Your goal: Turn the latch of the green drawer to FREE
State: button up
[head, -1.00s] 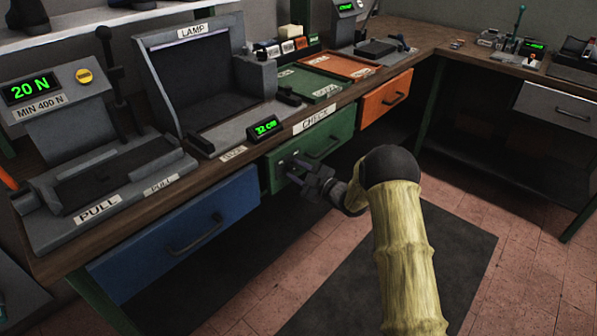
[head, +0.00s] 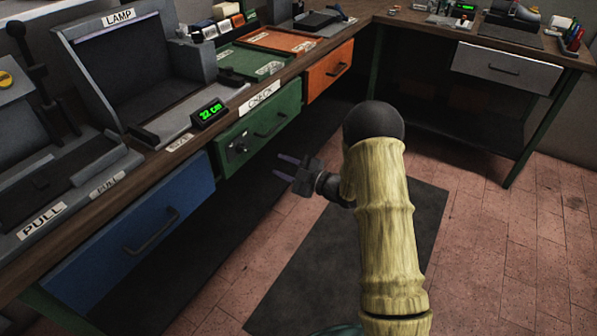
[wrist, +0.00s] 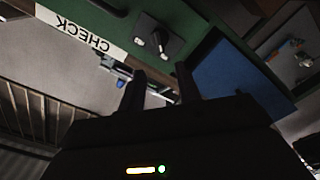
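The green drawer (head: 285,112) is shut under the bench top, with a dark bar handle and a CHECK label (head: 262,97) above it. Its latch (head: 240,147) is a small dark plate with a light knob at the drawer's left end. The latch also shows in the wrist view (wrist: 157,42), where the picture is upside down. I cannot read its marks or tell its setting. My gripper (head: 283,167) is open and empty, in front of the drawer and apart from it, right of and lower than the latch. Its two fingers (wrist: 161,72) point toward the drawer front in the wrist view.
A blue drawer (head: 135,225) is left of the green one, and an orange drawer (head: 329,70) right of it. The floor before the bench, with a dark mat (head: 300,270), is clear.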

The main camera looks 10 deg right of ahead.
jog(key=v, duration=0.4)
jog(key=shift+s+d, duration=0.3)
jog(key=shift+w, duration=0.1)
dwell(0.4)
